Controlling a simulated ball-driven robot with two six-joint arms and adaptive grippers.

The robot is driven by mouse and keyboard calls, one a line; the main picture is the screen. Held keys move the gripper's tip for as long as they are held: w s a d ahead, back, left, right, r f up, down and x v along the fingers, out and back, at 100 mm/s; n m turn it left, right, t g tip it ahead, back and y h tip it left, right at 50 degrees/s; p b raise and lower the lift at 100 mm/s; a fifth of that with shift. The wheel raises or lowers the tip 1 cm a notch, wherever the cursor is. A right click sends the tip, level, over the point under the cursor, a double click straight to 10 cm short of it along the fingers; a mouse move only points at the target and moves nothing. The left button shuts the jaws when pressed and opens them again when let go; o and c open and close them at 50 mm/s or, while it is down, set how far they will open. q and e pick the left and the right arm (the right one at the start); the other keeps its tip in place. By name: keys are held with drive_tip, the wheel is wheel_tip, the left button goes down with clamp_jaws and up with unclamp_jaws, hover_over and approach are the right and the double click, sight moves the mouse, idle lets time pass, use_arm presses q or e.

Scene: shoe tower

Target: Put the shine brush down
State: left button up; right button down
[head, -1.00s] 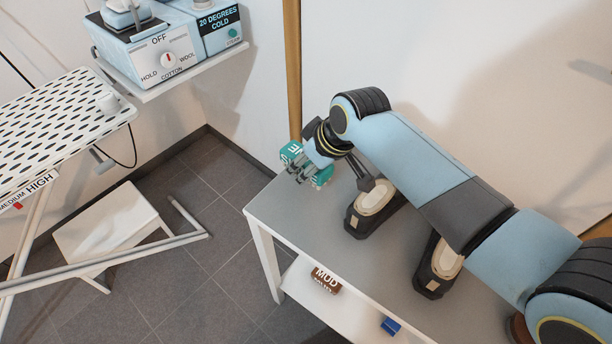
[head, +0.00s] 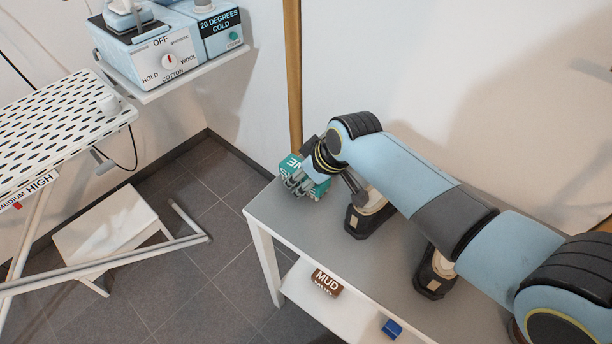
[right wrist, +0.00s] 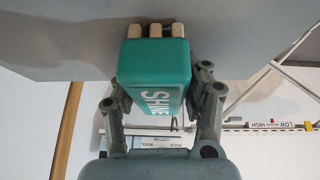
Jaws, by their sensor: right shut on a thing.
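The teal shine brush (head: 289,164) is at the far left corner of the grey table (head: 268,207). My right gripper (head: 303,184) is shut on it, with fingers on both sides of its block. In the right wrist view the brush (right wrist: 153,68) shows its white lettering, and its pale bristle tufts face the grey tabletop (right wrist: 60,45). The bristles are at or very close to the surface; I cannot tell if they touch. My left gripper is not in view.
Two dark shoes, one (head: 361,222) nearer the brush and one (head: 433,278) further right, stand on the table, partly behind my right arm. A brown MUD brush (head: 326,282) and a blue block (head: 391,328) are on the lower shelf. An ironing board (head: 60,120) stands left.

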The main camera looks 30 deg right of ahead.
drive_tip(key=c, duration=1)
unclamp_jaws()
drive_tip(key=shift+s+d+f, duration=0.1)
drive_tip(key=shift+s+f, duration=0.4)
drive_tip(key=shift+f, duration=0.2)
drive_tip(key=o, duration=0.3)
drive_tip(key=shift+w, duration=0.1)
drive_tip(key=shift+r, duration=0.4)
drive_tip(key=w+p+v, duration=0.1)
drive_tip(key=p+v, duration=0.2)
drive_tip(key=v, duration=0.9)
drive_tip(key=shift+r, duration=0.35)
drive_tip(key=shift+s, duration=0.1)
